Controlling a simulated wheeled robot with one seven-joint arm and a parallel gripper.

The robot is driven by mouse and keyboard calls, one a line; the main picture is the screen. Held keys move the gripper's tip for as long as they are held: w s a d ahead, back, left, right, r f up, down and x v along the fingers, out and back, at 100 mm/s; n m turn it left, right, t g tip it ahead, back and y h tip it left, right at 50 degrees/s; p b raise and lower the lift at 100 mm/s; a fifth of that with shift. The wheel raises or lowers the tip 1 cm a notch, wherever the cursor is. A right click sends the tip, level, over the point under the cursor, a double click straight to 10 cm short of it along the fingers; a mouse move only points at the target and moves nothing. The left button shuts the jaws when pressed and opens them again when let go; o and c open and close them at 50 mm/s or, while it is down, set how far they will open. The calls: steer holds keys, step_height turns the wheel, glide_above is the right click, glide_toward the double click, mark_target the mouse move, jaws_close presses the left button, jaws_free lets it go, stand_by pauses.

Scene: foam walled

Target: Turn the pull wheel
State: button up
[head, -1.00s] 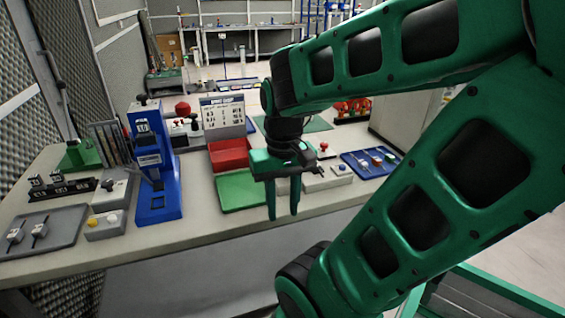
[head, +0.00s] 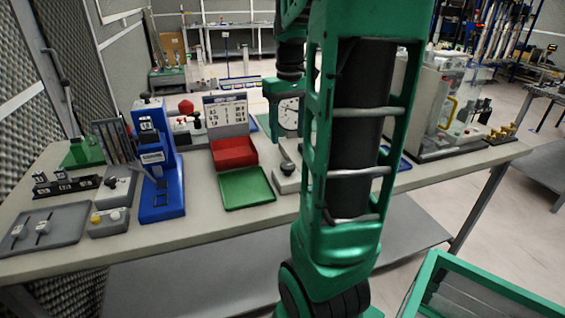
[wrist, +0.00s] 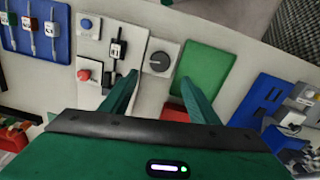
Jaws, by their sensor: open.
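A dark round knob on a pale square plate (wrist: 158,62) is the wheel-like part nearest my gripper; I cannot tell for sure that it is the pull wheel. In the head view the dark knob (head: 287,168) shows on its pale base, right of the green tray, partly cut off by my arm. My gripper (wrist: 158,76) is open and empty. Its two green fingers are apart above the table, with the knob showing between and past the fingertips. In the head view my gripper (head: 290,138) is partly hidden behind my arm.
A green tray (head: 246,188), a red bin (head: 234,152) and a blue press (head: 160,180) stand left of the knob. In the wrist view a red button (wrist: 84,74), a blue knob (wrist: 86,24) and a small lever switch (wrist: 117,48) lie close on the left.

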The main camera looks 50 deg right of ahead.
mark_target(287, 164)
step_height(287, 164, down, 10)
steer(key=shift+f, duration=0.1)
stand_by(0.4)
steer(key=c, duration=1)
steer(key=shift+a, duration=0.1)
steer(key=shift+c, duration=0.2)
